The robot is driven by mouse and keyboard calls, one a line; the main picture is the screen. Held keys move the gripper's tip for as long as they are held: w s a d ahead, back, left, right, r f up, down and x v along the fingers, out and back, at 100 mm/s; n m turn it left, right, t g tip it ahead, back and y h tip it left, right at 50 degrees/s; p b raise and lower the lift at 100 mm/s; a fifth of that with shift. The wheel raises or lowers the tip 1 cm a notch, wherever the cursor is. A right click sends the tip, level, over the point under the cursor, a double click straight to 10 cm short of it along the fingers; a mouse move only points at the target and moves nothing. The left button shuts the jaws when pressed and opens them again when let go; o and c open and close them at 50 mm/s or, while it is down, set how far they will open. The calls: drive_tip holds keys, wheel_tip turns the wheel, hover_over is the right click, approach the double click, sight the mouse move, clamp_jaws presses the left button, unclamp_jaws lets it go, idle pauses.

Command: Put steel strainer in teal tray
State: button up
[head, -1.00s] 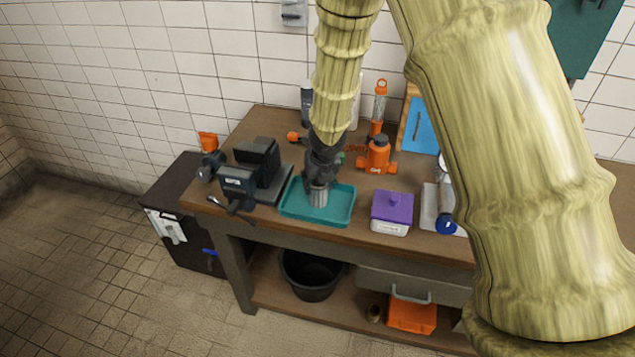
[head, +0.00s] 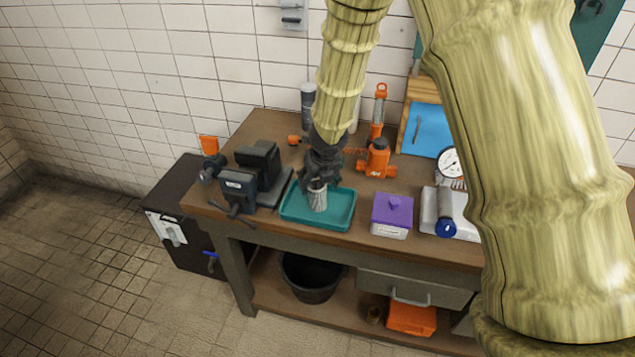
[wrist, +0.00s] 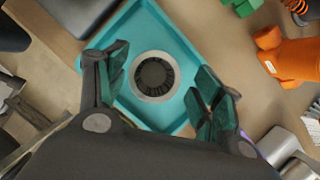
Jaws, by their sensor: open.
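The steel strainer (head: 317,198) is a small grey ribbed cylinder standing upright in the teal tray (head: 342,213) on the workbench. In the wrist view the strainer (wrist: 154,77) shows from above as a pale ring with a dark centre, on the floor of the tray (wrist: 172,40). My gripper (head: 318,183) is just above the strainer. In the wrist view my gripper (wrist: 160,88) is open, with a finger on each side of the strainer and visible gaps between. The gripper hides part of the strainer's top in the head view.
A dark vise (head: 252,178) stands left of the tray. A purple-lidded box (head: 392,214) stands to its right. An orange bottle jack (head: 377,160) stands behind it. A pressure gauge (head: 452,162) and a blue-ended tool (head: 446,222) are farther right.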

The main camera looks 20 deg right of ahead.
drive_tip(key=p+v, duration=0.3)
drive_tip(key=v, duration=0.7)
drive_tip(key=s+a+f+m+g+y, duration=0.3)
drive_tip(key=s+f+m+g, duration=0.1)
drive_tip(key=s+f+m, duration=1.8)
drive_tip(key=s+d+f+m+h, duration=0.1)
drive_tip(key=s+d+f+m, duration=0.2)
drive_tip(key=s+f+m, duration=0.2)
drive_tip(key=s+d+f+m+h, duration=0.2)
drive_tip(key=s+f+m, duration=0.3)
drive_tip(key=s+m, duration=0.4)
drive_tip(key=s+d, duration=0.1)
drive_tip(key=s, duration=0.2)
drive_tip(key=shift+s+d+f, duration=0.3)
drive_tip(key=shift+d+f, duration=0.1)
drive_tip(key=shift+f, duration=0.1)
